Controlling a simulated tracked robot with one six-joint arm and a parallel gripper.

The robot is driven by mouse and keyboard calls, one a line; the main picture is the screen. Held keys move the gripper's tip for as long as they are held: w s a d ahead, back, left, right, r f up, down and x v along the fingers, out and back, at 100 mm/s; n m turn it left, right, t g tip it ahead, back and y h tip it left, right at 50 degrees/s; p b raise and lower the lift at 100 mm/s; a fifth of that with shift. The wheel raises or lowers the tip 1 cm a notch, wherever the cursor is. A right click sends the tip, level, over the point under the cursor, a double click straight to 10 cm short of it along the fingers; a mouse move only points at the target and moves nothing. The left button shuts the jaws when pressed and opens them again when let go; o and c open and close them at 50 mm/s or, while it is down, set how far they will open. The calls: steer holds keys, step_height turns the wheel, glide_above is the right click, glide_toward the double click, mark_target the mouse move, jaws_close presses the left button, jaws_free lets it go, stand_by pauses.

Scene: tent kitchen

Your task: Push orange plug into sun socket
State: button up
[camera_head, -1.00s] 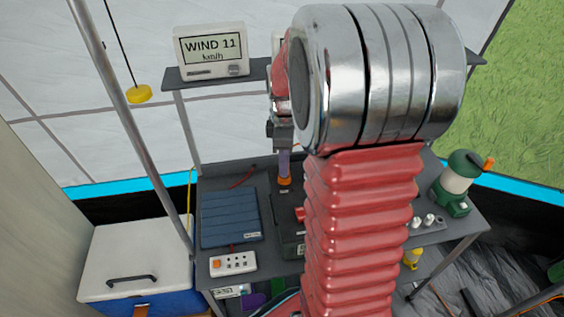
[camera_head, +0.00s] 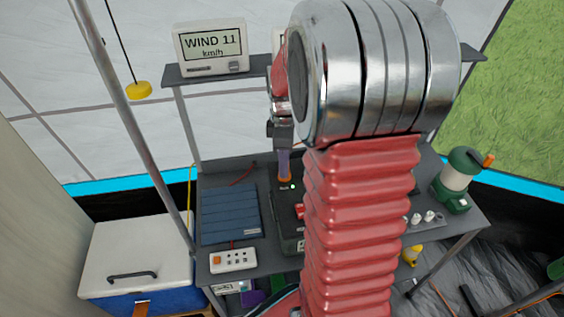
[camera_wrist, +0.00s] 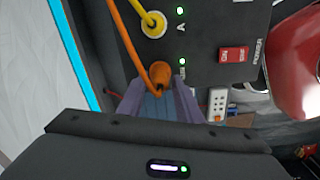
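The orange plug (camera_wrist: 161,72) sits against the face of the dark power box (camera_wrist: 208,40) in the wrist view, its orange cord looping away. A lit green light (camera_wrist: 182,61) is right beside it; the label there is partly hidden and the socket itself is covered by the plug. My gripper (camera_wrist: 158,88) has its purple fingers on either side of the plug, with a gap showing between them. In the head view my gripper (camera_head: 284,165) is directly above the plug (camera_head: 285,179), on the box's top.
A yellow plug (camera_wrist: 153,25) sits in the neighbouring socket with its own green light. A red switch (camera_wrist: 234,54) is on the box. The blue folded panel (camera_head: 230,214) and white power strip (camera_head: 233,260) lie to the left; a green lantern (camera_head: 457,180) stands at right.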

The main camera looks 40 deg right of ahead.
steer(key=shift+o, duration=1)
steer(key=shift+r, duration=0.1)
step_height(320, 180, up, 14)
steer(key=shift+f, duration=0.2)
